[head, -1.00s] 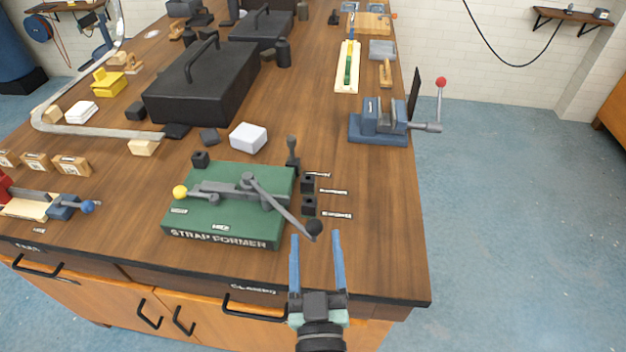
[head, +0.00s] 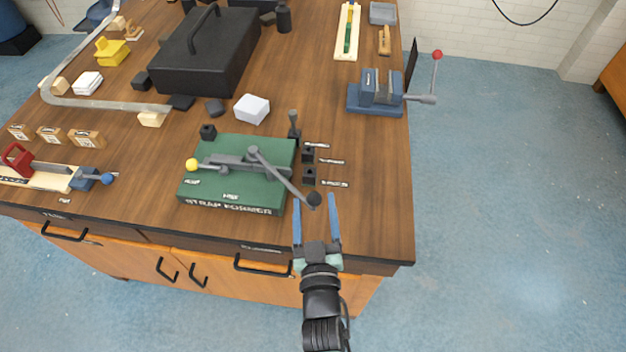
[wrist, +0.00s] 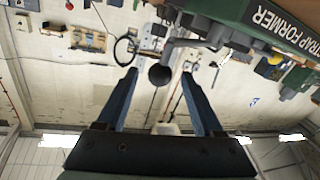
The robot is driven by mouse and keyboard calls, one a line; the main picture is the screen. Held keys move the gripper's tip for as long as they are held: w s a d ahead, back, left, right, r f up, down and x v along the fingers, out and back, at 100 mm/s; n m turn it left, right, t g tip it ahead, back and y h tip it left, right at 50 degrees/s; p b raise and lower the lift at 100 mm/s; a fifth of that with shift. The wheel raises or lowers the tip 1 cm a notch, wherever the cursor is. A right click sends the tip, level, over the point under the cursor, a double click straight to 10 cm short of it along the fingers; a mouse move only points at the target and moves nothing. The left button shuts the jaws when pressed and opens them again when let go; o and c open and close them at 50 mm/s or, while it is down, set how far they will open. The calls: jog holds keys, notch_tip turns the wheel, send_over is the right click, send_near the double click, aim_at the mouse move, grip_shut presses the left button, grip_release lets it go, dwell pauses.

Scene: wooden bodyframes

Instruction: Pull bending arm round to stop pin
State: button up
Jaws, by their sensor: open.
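The green strap former (head: 235,172) sits on the bench near its front edge. Its grey bending arm (head: 282,174) runs from the pivot toward the lower right and ends in a black ball knob (head: 314,199). A second lever with a yellow ball (head: 192,165) points left. My gripper (head: 316,200) is open, its two blue fingers pointing at the knob. In the wrist view the knob (wrist: 160,75) shows between the open fingertips (wrist: 154,78); I cannot tell whether they touch it. I cannot make out the stop pin for certain.
Small black blocks (head: 309,175) with labels stand right of the former, and a dark upright lever (head: 294,124) stands behind them. A blue vise (head: 375,95) is at the back right. The bench's front right corner (head: 385,230) is bare.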

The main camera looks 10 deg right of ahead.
jog(key=w, duration=0.5)
jog(key=shift+w+d, duration=0.2)
jog(key=shift+w, duration=0.05)
grip_shut()
dwell(1.3)
